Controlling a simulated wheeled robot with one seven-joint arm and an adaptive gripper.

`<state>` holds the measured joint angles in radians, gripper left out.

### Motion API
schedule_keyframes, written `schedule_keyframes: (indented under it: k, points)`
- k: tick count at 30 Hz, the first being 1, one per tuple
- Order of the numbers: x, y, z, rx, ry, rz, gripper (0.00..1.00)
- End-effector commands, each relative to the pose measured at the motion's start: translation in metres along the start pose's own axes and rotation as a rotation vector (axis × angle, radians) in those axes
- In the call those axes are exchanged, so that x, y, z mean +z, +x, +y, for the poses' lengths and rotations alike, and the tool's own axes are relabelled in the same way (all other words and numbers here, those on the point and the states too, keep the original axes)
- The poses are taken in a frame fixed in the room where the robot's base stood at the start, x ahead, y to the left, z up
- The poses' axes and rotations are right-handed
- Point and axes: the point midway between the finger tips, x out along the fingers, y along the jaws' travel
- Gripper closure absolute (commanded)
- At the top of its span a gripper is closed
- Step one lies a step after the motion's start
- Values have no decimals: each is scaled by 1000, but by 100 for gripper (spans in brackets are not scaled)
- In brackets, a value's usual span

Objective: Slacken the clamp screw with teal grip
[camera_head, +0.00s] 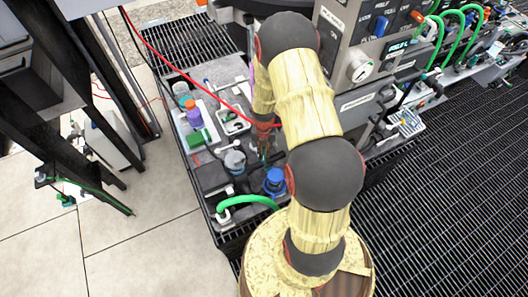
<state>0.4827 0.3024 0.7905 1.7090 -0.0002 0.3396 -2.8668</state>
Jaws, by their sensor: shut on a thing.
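My arm reaches from the bottom right over the grey bench top, with my gripper (264,150) pointing down near the bench's right part. The gripper is shut. A small sliver of teal shows at its fingertips, which fits the teal grip of the clamp screw (265,159). The grip is tiny here and mostly hidden by the fingers, and the screw's shaft and the clamp cannot be made out. How far the screw is turned cannot be told.
A blue-capped part (274,180) and a grey round-topped part (235,160) stand close by. A green hose (247,200) curves along the front edge. A white tray (234,122) and a purple-topped bottle (193,112) lie left. A control panel (362,62) rises behind right.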

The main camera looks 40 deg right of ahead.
Motion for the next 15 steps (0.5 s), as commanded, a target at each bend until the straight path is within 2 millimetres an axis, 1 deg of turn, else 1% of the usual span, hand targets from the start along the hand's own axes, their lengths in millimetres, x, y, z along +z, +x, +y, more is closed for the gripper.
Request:
schedule_keyframes:
  k: [6,15]
  points:
    - [1,-1,1,1,-73,-3,100]
    - [1,-1,1,1,-101,-2,100]
